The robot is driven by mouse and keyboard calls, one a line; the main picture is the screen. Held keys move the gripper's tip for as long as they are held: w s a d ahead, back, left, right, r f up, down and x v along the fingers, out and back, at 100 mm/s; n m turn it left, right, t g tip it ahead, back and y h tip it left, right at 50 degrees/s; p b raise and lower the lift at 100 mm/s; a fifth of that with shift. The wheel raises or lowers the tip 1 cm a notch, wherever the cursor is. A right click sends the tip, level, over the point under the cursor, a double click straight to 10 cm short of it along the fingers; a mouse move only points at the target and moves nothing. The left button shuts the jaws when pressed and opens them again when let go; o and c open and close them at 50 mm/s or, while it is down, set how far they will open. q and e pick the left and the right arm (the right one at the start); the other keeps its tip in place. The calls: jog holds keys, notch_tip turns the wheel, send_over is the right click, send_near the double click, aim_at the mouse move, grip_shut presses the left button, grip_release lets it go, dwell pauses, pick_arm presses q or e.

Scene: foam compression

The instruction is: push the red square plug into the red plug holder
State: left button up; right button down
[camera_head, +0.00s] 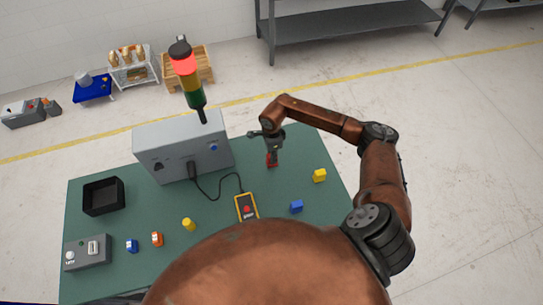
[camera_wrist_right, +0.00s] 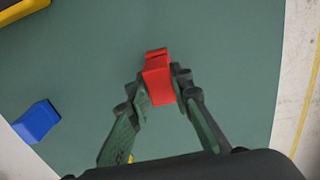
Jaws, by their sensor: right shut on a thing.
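A red block, apparently the red square plug (camera_wrist_right: 158,84), sits between the fingertips of my right gripper (camera_wrist_right: 160,88) in the wrist view. The right gripper is shut on it. A smaller red part with a dark slot shows just beyond its far end; I cannot tell whether this belongs to the plug or is the red plug holder. In the head view the right gripper (camera_head: 272,150) points down over the green table's back right part, with red (camera_head: 272,160) at its tips. No separate red holder can be made out. My left gripper is not in view.
A blue block (camera_head: 296,206) and a yellow block (camera_head: 319,175) stand on the green table (camera_head: 225,270) near the right gripper. A yellow meter (camera_head: 246,207) is cabled to a grey box (camera_head: 180,150) with a light tower. A black bin (camera_head: 103,207) stands left.

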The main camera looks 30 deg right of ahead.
jog(key=shift+f+b, duration=0.65)
jog(key=shift+f, duration=0.1)
jog(key=c, duration=1.7)
grip_release()
jog(key=shift+o, duration=0.2)
jog(key=shift+r, duration=0.15)
jog(key=shift+r+p, duration=1.5)
jog(key=shift+r, duration=1.35)
jog(key=shift+r, duration=0.15)
notch_tip(320, 180, up, 12)
